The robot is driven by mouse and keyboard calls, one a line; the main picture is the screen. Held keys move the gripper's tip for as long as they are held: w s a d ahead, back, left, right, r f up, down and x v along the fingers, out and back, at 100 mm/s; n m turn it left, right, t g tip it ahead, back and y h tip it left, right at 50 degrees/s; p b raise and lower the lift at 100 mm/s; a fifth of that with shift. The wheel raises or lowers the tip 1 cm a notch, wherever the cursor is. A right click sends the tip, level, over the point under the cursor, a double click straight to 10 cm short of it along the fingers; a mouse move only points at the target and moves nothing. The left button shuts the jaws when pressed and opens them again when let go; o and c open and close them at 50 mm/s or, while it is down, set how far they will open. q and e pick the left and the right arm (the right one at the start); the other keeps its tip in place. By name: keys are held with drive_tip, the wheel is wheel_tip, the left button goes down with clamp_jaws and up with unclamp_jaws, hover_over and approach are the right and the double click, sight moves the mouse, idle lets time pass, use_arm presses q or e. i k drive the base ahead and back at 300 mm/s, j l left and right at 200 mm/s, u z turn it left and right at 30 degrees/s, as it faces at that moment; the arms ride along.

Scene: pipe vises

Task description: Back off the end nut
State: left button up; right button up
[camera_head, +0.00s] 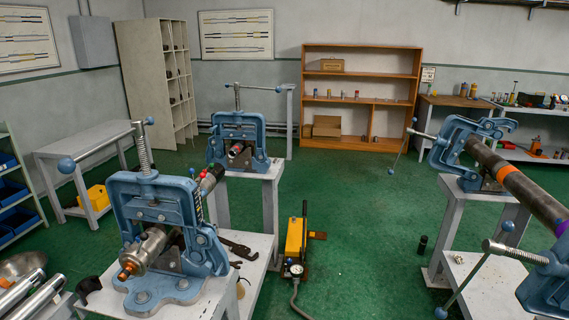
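A blue pipe vise (153,190) stands on a light bench at the near left. A steel cylindrical tool (147,248) is clamped through it, tilted, with a copper-coloured tip (125,272) toward me. Its far end (210,180), dark with coloured bands, shows behind the vise. A second blue vise (238,128) further back holds a short dark piece with a red band (236,151). Which part is the end nut, I cannot tell for sure. Neither of my grippers is in view.
A thick dark pipe with an orange band (503,171) runs through blue vises at the right. A yellow hand pump (295,240) with a hose stands on the green floor between. Wrenches (236,248) lie on the near bench. Steel pipes (22,292) lie at lower left.

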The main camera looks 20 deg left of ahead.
sight(139, 257)
drive_tip(key=i+u, duration=0.15)
drive_tip(key=u, duration=0.3)
drive_tip(key=i+l+u, duration=0.15)
drive_tip(key=u, duration=0.3)
drive_tip(key=i+l+u, duration=0.15)
drive_tip(key=u, duration=0.3)
drive_tip(key=i+l+u, duration=0.1)
drive_tip(key=l+u, duration=0.15)
drive_tip(key=u, duration=0.2)
drive_tip(key=l+u, duration=0.25)
drive_tip(key=u, duration=0.2)
drive_tip(key=i+l, duration=0.05)
